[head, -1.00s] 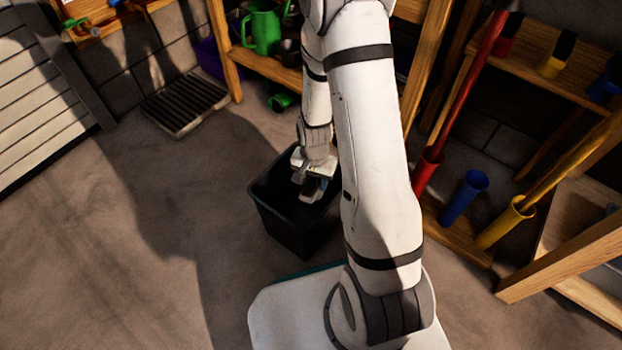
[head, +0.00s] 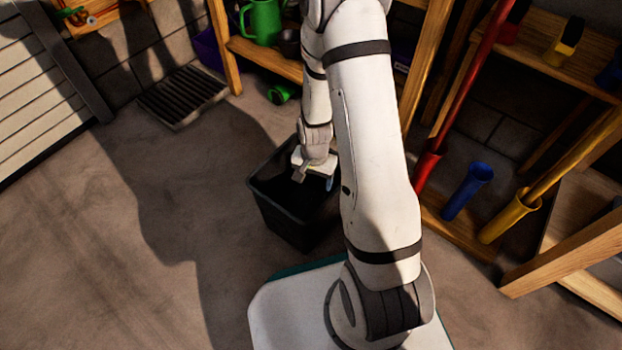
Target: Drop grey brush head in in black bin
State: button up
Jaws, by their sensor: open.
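The black bin (head: 287,218) stands upright on the floor in front of my base. My gripper (head: 314,181) points down over the bin's opening and is open. One finger shows at the left and a bluish-grey tip at the right, with no object clearly visible between them. I cannot make out the grey brush head. The bin's inside is dark and partly covered by my gripper and arm, so I cannot tell what lies in it.
A wooden shelf with a green watering can (head: 262,22) stands behind the bin. Red, blue (head: 468,190) and yellow (head: 508,218) tube holders stand on a wooden rack at the right. The floor at the left is clear, with a drain grate (head: 183,95) at the back.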

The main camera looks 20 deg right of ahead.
notch_tip(320, 180, up, 8)
jog(key=p, duration=0.4)
jog(key=shift+f, duration=0.1)
notch_tip(320, 180, up, 31)
jog(key=s+n+t+p, duration=0.1)
jog(key=s+n+p, duration=0.2)
jog(key=p, duration=1.4)
jog(key=s+r+n+p, duration=0.1)
jog(key=s+r+p, duration=0.2)
jog(key=r+p, duration=0.3)
jog(key=s+r+n+t+p, duration=0.1)
jog(key=s+r+p, duration=0.3)
jog(key=r, duration=1.1)
jog(key=s+r+n+p, duration=0.2)
jog(key=s+r+p, duration=0.1)
jog(key=r+p, duration=0.5)
notch_tip(320, 180, up, 3)
jog(key=shift+s+a+t+p, duration=0.3)
jog(key=shift+s+a, duration=0.1)
jog(key=shift+a, duration=0.05)
jog(key=shift+c, duration=0.2)
